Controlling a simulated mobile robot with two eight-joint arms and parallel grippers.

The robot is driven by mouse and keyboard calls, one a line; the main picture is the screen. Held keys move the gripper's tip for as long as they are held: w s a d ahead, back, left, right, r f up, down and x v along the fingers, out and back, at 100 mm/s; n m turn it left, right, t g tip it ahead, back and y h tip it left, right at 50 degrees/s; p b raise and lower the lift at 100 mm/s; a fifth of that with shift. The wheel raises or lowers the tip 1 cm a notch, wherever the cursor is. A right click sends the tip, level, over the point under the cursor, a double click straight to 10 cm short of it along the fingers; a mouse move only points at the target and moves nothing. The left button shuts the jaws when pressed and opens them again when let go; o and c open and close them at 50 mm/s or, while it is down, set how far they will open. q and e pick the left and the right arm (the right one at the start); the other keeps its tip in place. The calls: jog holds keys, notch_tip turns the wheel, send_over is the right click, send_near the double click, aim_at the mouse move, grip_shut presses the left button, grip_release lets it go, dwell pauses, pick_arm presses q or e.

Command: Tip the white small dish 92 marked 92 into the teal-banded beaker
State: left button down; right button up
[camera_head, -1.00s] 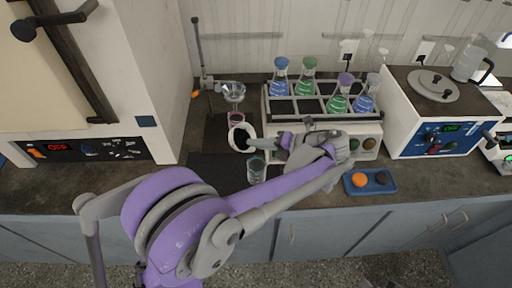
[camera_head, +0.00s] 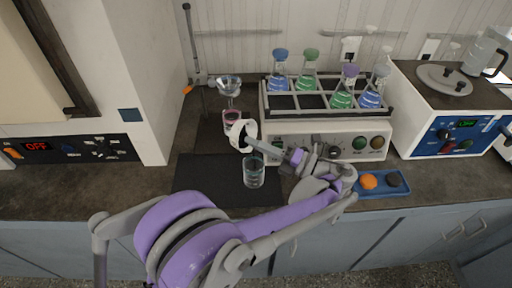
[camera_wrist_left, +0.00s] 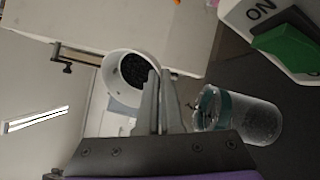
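The white small dish (camera_head: 239,139) is held tilted in my left gripper (camera_head: 257,146), up and left of the teal-banded beaker (camera_head: 254,173). The gripper's fingers are shut on the dish's wall. In the left wrist view the dish (camera_wrist_left: 118,70) shows its open mouth with dark grains inside, beside the fingertips (camera_wrist_left: 159,76). The beaker (camera_wrist_left: 245,117) is to the right of the fingers there, apart from the dish. No 92 mark can be read. The beaker stands upright on a dark mat (camera_head: 205,178). My right gripper is not in view.
A pink-banded beaker (camera_head: 231,127) stands under a funnel (camera_head: 229,86) behind the dish. A white shaker with a flask rack (camera_head: 325,149) is close to the right. A blue tray (camera_head: 383,190) lies right of my wrist. The mat's left part is clear.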

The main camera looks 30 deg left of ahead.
pick_arm(q)
jog(key=shift+d+f+y+b, duration=0.1)
jog(key=shift+f+y+b, duration=0.05)
jog(key=shift+y+b, duration=0.75)
jog(key=shift+d+f+y+b, duration=0.1)
jog(key=shift+f+y+b, duration=0.05)
jog(key=shift+y+b, duration=0.75)
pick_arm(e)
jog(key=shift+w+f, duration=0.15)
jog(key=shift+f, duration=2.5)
pick_arm(q)
jog(key=h+p, duration=0.1)
jog(key=p, duration=0.1)
jog(key=r+h+p, duration=0.1)
jog(key=h+p, duration=0.1)
jog(key=shift+a+r, duration=0.2)
jog(key=shift+r, duration=0.05)
jog(key=shift+h+p, duration=0.5)
jog(key=shift+p, duration=0.15)
jog(key=shift+f, duration=0.2)
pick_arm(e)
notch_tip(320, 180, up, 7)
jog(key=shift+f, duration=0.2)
